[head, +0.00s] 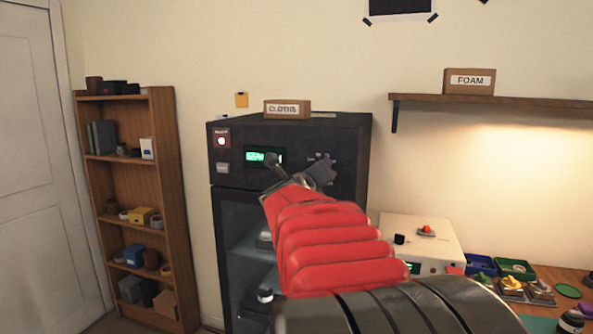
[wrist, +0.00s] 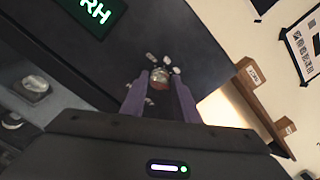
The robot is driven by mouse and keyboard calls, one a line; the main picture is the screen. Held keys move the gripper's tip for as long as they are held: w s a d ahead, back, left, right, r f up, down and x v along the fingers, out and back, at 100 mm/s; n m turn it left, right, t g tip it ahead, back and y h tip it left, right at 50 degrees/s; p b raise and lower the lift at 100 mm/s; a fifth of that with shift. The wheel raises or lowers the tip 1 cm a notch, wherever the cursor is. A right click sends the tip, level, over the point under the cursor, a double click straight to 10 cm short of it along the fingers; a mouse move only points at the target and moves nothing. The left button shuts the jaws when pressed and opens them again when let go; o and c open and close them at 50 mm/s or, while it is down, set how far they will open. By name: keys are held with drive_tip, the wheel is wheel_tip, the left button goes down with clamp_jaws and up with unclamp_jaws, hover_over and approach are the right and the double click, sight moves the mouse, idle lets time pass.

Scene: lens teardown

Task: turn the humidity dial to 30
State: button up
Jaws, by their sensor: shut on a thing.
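The humidity dial (wrist: 159,79) is a small round knob on the dark cabinet (head: 232,125) front, with pale marks around it. In the wrist view it sits between the two purple fingers of my gripper (wrist: 157,97), which is shut on it. In the head view my gripper (head: 300,172) is up against the cabinet's top panel, and it hides the dial there. The green lit display (head: 263,157) is left of the gripper; its number is too small to read. In the wrist view the display (wrist: 95,12) shows only the letters RH.
A box marked CLOTHS (head: 287,109) stands on top of the cabinet. A white device (head: 425,235) and several small trays stand on the bench at right. A wall shelf (head: 500,102) holds a FOAM box (head: 469,81).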

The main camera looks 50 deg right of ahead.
drive_tip(key=shift+f, duration=0.35)
drive_tip(key=o, duration=1)
drive_tip(key=shift+r, duration=0.25)
drive_tip(key=shift+a, duration=0.1)
drive_tip(key=v, duration=1.3)
drive_tip(key=shift+s+a, duration=0.15)
drive_tip(key=shift+a, duration=0.05)
